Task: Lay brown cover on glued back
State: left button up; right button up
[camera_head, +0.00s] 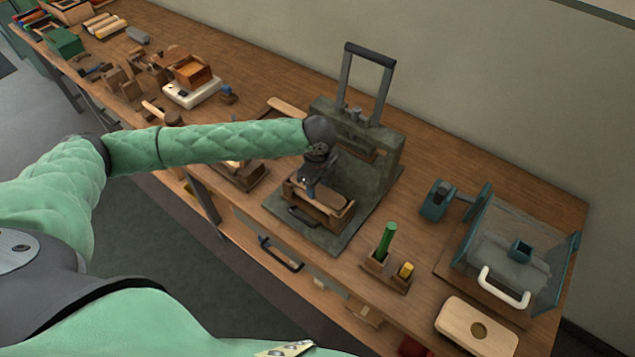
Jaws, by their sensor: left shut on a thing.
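My left gripper (311,190) points down over a small wooden holder (318,213) on the grey-green press base. A flat brown piece, which looks like the brown cover (333,198), lies under and beside the fingers, inside the holder's walls. The gripper is shut on it, though the fingertips are small and dark. The glued back is hidden under the gripper and brown piece, and I cannot tell how closely the two touch. My right gripper is not in view.
The press frame (388,150) with its tall handle (371,53) stands right behind the holder. A green stick and a yellow one stand in a wooden stand (386,276). A clear-walled box (515,250) and a pale wooden board (476,328) are at the right. Several wooden parts crowd the left bench.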

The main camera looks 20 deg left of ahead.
pick_arm(q)
jog(key=shift+f, duration=0.45)
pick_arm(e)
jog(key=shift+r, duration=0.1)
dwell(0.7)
pick_arm(q)
jog(key=o, duration=1.5)
jog(key=shift+c, duration=0.2)
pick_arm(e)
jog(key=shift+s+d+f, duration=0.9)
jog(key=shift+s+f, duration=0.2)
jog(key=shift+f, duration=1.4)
pick_arm(q)
jog(key=shift+r+p, duration=1.15)
jog(key=shift+p, duration=0.05)
jog(key=shift+r+p, duration=0.8)
jog(key=shift+r, duration=0.1)
jog(key=shift+r+p, duration=0.65)
jog(key=shift+r, duration=0.05)
jog(key=shift+r+p, duration=1.15)
jog(key=shift+r, duration=0.1)
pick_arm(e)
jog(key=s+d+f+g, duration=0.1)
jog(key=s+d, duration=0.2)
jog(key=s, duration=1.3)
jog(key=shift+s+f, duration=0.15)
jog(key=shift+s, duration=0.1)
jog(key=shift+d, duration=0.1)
